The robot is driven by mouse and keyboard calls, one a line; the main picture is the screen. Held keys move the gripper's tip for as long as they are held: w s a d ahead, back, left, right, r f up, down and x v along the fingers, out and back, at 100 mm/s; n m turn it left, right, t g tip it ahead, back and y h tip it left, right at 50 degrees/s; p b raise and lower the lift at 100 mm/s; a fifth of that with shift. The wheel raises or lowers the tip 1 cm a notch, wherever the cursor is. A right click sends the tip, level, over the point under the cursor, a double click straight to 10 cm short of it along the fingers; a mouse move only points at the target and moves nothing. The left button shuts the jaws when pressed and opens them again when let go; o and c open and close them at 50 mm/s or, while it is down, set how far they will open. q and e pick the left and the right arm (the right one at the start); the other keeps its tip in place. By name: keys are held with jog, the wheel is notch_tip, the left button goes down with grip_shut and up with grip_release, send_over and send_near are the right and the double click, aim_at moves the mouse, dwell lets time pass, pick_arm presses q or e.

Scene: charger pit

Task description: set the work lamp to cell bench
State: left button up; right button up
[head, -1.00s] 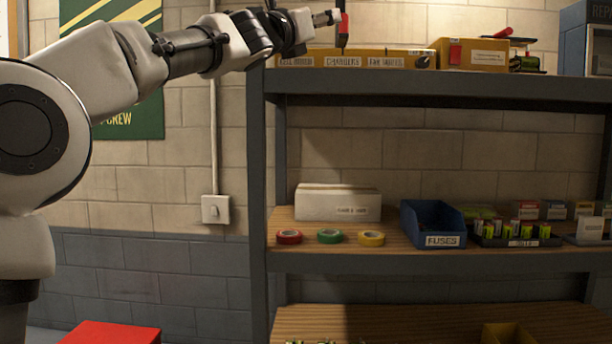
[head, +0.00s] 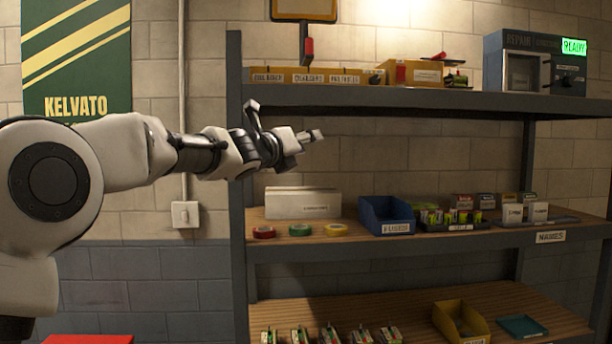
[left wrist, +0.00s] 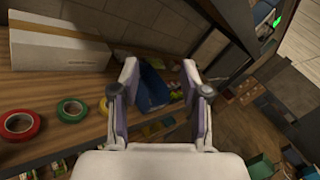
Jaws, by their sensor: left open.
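The work lamp seems to be the yellow-framed panel (head: 304,10) on the wall, cut off by the top edge of the head view. A dark arm with a red grip (head: 308,46) hangs from it. The grip hangs above the middle label, CHARGERS, on a yellow label strip (head: 320,69). The left label seems to read CELL BENCH; the right one is blurred. My left gripper (head: 285,124) is open and empty, in front of the shelf unit, below the top shelf and apart from the red grip. Its two fingers also show spread in the left wrist view (left wrist: 160,85). My right gripper is not in view.
The top shelf (head: 400,98) carries a yellow box (head: 428,72) and a repair cabinet (head: 510,72). The middle shelf holds a white carton (head: 303,203), tape rolls (head: 300,230) and a blue bin (head: 372,213). Free space lies between these shelves.

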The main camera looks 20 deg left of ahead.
pick_arm(q)
notch_tip(320, 180, down, 7)
jog(key=n+g, duration=0.1)
jog(key=shift+w+d+r+n, duration=0.2)
jog(key=shift+w+d+n, duration=0.1)
jog(key=shift+w+d, duration=0.15)
